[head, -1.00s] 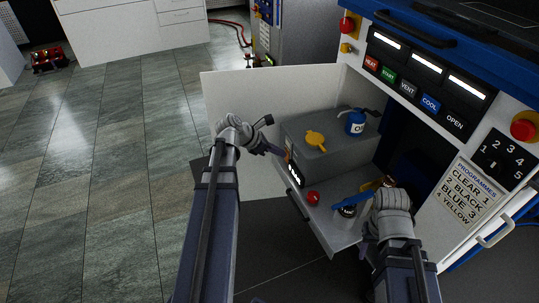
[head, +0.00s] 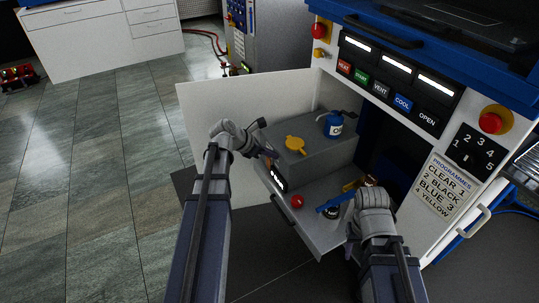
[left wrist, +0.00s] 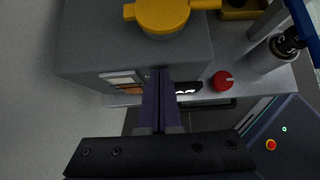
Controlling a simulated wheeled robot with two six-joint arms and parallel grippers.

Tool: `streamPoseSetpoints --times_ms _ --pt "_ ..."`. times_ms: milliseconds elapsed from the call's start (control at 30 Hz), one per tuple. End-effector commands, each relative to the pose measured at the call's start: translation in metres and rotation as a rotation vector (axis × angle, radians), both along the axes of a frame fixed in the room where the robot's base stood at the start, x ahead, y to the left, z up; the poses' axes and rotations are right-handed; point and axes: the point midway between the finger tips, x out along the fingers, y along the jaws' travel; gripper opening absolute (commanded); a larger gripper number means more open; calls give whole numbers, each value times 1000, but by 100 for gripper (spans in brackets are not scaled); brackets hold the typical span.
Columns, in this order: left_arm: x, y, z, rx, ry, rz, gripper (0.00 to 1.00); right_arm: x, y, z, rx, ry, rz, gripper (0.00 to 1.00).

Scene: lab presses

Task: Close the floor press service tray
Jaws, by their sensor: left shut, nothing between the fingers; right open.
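Contact cannot be told. My right gripper (head: 369,188) is open over the tray's right side; its fingers are largely hidden.
A white panel (head: 205,110) stands behind the tray's left. White cabinets (head: 85,45) stand far off.

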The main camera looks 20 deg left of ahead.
Motion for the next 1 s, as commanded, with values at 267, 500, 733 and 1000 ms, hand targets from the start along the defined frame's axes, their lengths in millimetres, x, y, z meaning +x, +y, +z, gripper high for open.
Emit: streamPoseSetpoints --times_ms 267,500,733,1000 --pt "38 -29 1 -4 -4 -6 0 0 0 0 0 0 0 50" --pt "75 -56 1 -3 -5 -5 0 0 0 0 0 0 0 50" --pt "110 -83 1 -3 -4 -5 0 0 0 0 0 0 0 50" --pt "150 -115 1 -3 -4 -4 0 0 0 0 0 0 0 50"
